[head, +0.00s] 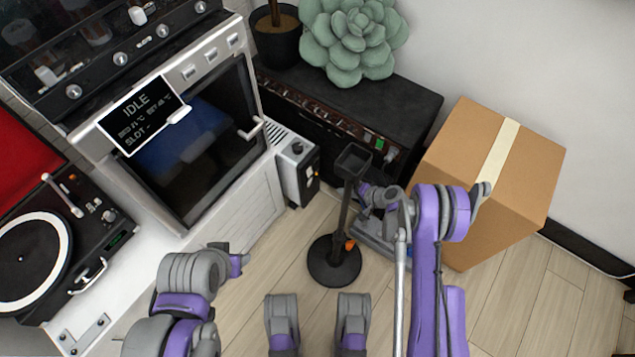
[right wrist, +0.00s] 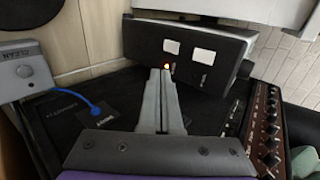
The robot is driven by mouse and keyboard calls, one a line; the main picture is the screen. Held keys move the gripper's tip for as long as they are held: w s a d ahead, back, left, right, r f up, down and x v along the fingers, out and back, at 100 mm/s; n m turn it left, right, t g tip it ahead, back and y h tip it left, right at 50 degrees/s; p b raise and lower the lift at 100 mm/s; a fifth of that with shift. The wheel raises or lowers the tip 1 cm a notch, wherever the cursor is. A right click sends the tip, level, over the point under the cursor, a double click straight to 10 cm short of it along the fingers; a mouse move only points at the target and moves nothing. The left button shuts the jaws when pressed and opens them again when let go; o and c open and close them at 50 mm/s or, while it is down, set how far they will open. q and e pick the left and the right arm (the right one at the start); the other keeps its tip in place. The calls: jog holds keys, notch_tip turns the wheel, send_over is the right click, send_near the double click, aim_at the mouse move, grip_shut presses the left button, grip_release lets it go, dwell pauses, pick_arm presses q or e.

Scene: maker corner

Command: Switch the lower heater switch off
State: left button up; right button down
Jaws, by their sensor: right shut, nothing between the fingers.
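The heater (head: 298,168) is a small pale box with a dark side panel, standing beside the oven cabinet. In the right wrist view its dark panel (right wrist: 143,42) carries two white switches and a small glowing orange light (right wrist: 167,67). The lower switch (right wrist: 174,45) seems to be the one closer to the floor side; the other switch (right wrist: 203,55) is to its right. My right gripper (right wrist: 161,73) is shut and empty, its tips right by the light; contact cannot be told. In the head view a black stand partly hides it (head: 366,191). My left gripper (head: 239,263) is low, away from the heater.
The black stand (head: 335,262) rises from the floor close to my right gripper. A black amplifier (head: 350,95) with knobs and a cardboard box (head: 492,175) flank the gap. The oven (head: 195,140) is left of the heater.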

jog(key=b, duration=0.3)
send_near(311, 182)
jog(key=x, duration=0.4)
jog(key=shift+s+a+f, duration=0.1)
jog(key=shift+a+f, duration=0.05)
jog(key=shift+f, duration=0.25)
jog(key=shift+w+a+r+b, duration=0.15)
jog(key=shift+w+a+b, duration=0.2)
jog(key=shift+a, duration=0.15)
